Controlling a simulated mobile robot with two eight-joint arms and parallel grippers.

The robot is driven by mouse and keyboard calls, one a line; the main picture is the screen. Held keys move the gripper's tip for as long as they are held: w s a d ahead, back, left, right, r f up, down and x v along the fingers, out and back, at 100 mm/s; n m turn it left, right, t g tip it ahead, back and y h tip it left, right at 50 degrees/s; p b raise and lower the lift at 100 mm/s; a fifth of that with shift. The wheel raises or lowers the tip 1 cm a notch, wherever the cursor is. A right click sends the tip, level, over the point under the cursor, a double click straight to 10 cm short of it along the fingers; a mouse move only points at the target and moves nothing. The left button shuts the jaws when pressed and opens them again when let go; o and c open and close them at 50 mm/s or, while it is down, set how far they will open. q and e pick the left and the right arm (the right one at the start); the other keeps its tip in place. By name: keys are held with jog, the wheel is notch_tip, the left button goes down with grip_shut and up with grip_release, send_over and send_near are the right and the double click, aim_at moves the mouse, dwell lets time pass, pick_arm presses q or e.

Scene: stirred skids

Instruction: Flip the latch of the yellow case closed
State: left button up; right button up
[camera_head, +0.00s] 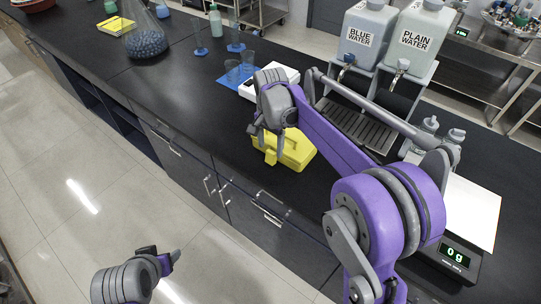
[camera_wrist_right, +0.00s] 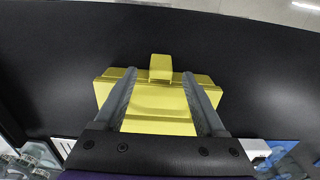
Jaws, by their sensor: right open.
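The yellow case (camera_head: 298,153) lies on the black counter, its lid looking shut. Its yellow latch (camera_head: 270,157) is on the front side; in the right wrist view the latch (camera_wrist_right: 161,67) sticks out past the case edge. My right gripper (camera_head: 267,136) is over the front of the case, partly hiding it. In the wrist view its two open fingers (camera_wrist_right: 159,76) lie over the case body (camera_wrist_right: 160,112), one either side of the latch's line, with nothing between them. Whether they touch the case is unclear. My left gripper (camera_head: 172,258) is low, over the floor, away from the counter.
The water dispensers (camera_head: 368,40) stand over a drip tray (camera_head: 357,127). A scale (camera_head: 460,258) is at right. The counter left of the case is clear.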

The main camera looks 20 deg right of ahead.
aim_at(270, 154)
jog(key=shift+w+f, duration=0.1)
jog(key=shift+f, duration=2.7)
grip_shut()
